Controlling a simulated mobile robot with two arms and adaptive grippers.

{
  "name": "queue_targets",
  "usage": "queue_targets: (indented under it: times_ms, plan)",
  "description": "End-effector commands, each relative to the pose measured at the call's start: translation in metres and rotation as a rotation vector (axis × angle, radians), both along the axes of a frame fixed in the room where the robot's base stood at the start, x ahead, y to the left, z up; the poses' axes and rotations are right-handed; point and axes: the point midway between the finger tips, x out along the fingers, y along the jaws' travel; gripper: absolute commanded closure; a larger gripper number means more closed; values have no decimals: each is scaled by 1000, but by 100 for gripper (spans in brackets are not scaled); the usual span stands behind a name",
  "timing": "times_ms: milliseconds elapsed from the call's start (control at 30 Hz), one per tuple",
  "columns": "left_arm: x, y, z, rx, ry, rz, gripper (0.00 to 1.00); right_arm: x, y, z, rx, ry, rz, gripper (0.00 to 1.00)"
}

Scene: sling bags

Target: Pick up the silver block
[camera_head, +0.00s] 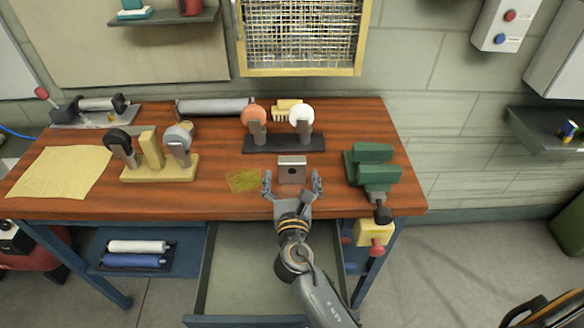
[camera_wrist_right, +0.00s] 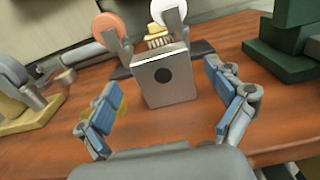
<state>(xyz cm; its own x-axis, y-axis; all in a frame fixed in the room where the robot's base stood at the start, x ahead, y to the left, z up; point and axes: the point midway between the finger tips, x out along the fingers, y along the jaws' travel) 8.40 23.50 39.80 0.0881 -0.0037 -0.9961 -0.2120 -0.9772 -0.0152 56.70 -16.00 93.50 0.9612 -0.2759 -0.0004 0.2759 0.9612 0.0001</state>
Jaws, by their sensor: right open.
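The silver block (camera_head: 292,171) stands upright on the wooden workbench, near its front edge. In the right wrist view the silver block (camera_wrist_right: 166,77) shows a round dark hole in its front face. My right gripper (camera_head: 291,184) is open, just in front of the block. In the right wrist view its two blue-padded fingers (camera_wrist_right: 165,95) are spread left and right of the block, with gaps on both sides and nothing between the pads. My left gripper is not in view.
A dark rack with orange and white round-headed tools (camera_head: 284,143) stands behind the block. A green vise (camera_head: 374,170) is to the right. A yellow translucent patch (camera_head: 243,180) lies to the left, beyond it a cream tool stand (camera_head: 160,172). An open drawer (camera_head: 250,262) is below.

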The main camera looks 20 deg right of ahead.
Motion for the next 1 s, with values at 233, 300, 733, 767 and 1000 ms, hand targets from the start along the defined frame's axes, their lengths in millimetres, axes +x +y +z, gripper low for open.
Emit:
queue_targets:
  times_ms: [233,300,733,767,1000]
  plan:
    - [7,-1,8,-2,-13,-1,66,34,-12,2,-2,-2,0,8]
    - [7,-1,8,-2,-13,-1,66,37,-13,1,-1,-1,0,8]
    - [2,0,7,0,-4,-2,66,37,-13,1,0,-1,0,48]
    - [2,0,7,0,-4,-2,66,37,-13,1,0,-1,0,54]
    - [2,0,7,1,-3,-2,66,38,-13,2,-1,-4,0,82]
